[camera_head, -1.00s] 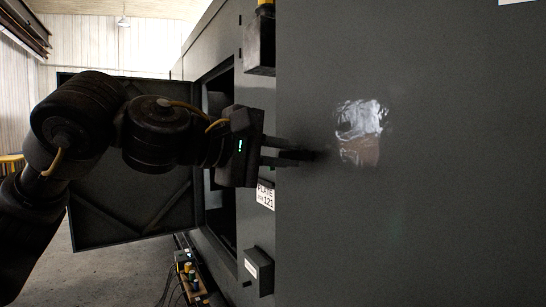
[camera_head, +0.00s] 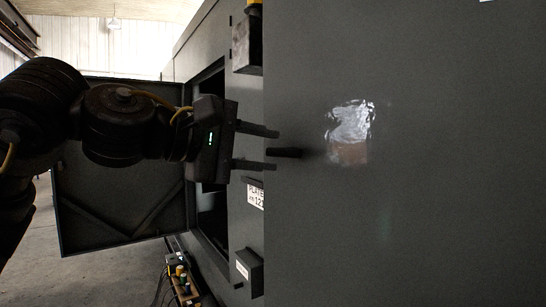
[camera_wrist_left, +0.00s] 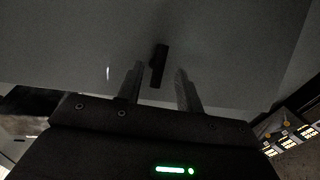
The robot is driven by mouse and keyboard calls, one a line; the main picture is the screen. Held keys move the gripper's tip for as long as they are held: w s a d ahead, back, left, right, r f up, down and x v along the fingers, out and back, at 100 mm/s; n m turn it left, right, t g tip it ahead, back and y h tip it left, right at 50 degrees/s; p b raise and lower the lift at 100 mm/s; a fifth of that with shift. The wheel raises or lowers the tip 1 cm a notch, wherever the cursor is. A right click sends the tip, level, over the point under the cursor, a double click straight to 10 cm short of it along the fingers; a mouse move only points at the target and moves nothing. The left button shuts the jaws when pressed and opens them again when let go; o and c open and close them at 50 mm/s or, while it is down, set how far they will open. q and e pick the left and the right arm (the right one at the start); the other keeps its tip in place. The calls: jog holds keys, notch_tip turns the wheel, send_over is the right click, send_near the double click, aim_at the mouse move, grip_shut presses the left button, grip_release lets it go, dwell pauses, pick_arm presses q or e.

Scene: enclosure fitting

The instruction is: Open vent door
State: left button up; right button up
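A large grey panel (camera_head: 420,220) fills the right of the head view, with a short dark handle (camera_head: 285,152) standing out from it. My left gripper (camera_head: 276,150) is open, its two fingers spread above and below the near end of the handle. In the left wrist view the handle (camera_wrist_left: 159,65) lies between the spread fingertips of the gripper (camera_wrist_left: 158,74), with gaps on both sides. A dark door panel with diagonal braces (camera_head: 120,215) stands swung open at the left, partly hidden by my left arm. My right gripper is not in view.
A white number plate (camera_head: 256,196) and a small dark box (camera_head: 249,268) are on the enclosure wall below the gripper. Another dark box (camera_head: 247,45) is above. Several coloured devices (camera_head: 180,280) sit low near the floor.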

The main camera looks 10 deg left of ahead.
pick_arm(q)
jog(key=b+v, duration=0.2)
jog(key=v, duration=0.6)
jog(key=shift+s, duration=0.25)
